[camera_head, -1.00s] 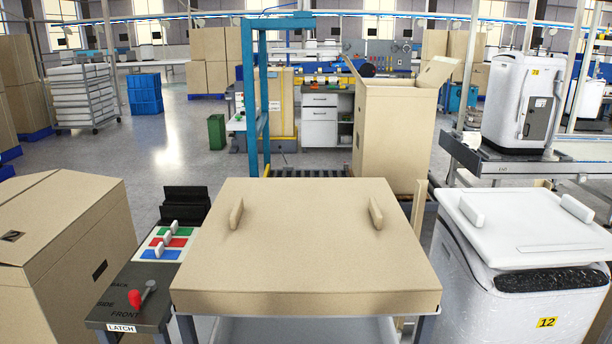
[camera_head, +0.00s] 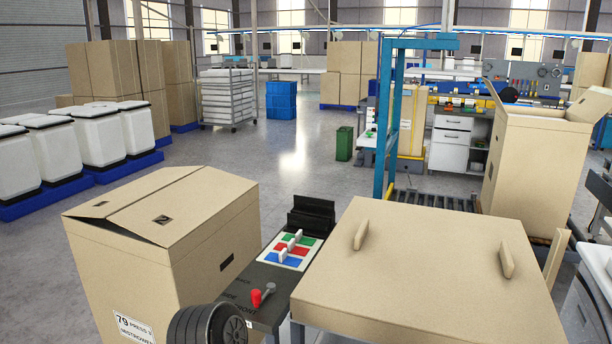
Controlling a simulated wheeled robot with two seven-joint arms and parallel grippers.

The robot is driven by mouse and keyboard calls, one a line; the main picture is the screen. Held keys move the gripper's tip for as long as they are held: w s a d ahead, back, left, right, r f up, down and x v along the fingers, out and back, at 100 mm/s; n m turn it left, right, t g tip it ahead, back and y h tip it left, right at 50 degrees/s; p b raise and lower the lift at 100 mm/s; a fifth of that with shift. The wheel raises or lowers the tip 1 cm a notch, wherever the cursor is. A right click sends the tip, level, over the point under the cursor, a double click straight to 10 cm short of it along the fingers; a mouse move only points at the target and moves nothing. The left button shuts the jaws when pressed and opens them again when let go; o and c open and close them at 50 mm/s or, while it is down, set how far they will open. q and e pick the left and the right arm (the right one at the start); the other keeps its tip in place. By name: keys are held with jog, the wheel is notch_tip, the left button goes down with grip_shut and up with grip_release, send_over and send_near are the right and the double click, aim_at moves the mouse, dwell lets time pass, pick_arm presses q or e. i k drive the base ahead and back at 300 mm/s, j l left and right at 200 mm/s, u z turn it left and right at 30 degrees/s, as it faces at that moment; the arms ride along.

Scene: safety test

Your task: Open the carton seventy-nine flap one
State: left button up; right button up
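Carton seventy-nine (camera_head: 130,270) is the brown carton at the left front, with a white label reading 79 (camera_head: 133,327) low on its front. Its top flaps lie nearly flat. The flap toward the front right carries a black mark that looks like a 2 (camera_head: 163,219). Another flap (camera_head: 125,193) lies at the left, with its near corner slightly raised and a dark gap under the front edge. I cannot read a number on it. Neither gripper shows. A dark ribbed round part at the bottom edge overlaps the carton's lower right in the picture.
A brown-topped table with two handles (camera_head: 430,275) fills the right front. An open tall carton (camera_head: 535,165) stands behind it.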

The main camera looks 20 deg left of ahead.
aim_at(113, 201)
jog(key=u, duration=1.65)
